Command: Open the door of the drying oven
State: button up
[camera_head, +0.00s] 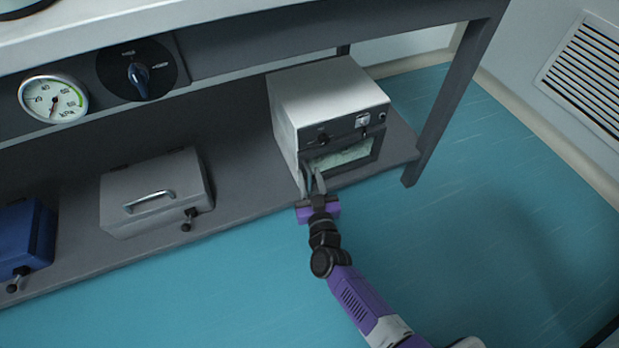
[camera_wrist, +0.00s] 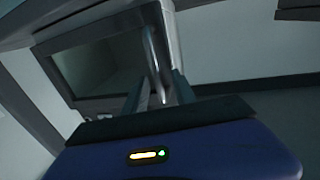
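The drying oven (camera_head: 325,95) is a white box on the lower shelf, with a dark front panel carrying knobs and a switch. Its windowed door (camera_head: 369,149) looks shut; the dark window also shows in the wrist view (camera_wrist: 95,68). A light upright bar handle (camera_wrist: 153,60) stands at the door's right side in the wrist view. My gripper (camera_head: 313,173) is at the left side of the door in the head view. In the wrist view its two fingers (camera_wrist: 160,88) are apart, with the handle's lower part seen between them. I see no clear contact with the handle.
A grey case (camera_head: 155,190) with a handle and a blue case (camera_head: 22,235) sit to the left on the shelf (camera_head: 250,195). A gauge (camera_head: 53,99) and a dial (camera_head: 138,75) are above. A table leg (camera_head: 450,100) stands right of the oven. The floor (camera_head: 480,220) in front is clear.

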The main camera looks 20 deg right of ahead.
jog(key=shift+c, duration=0.3)
grip_shut()
dwell(1.1)
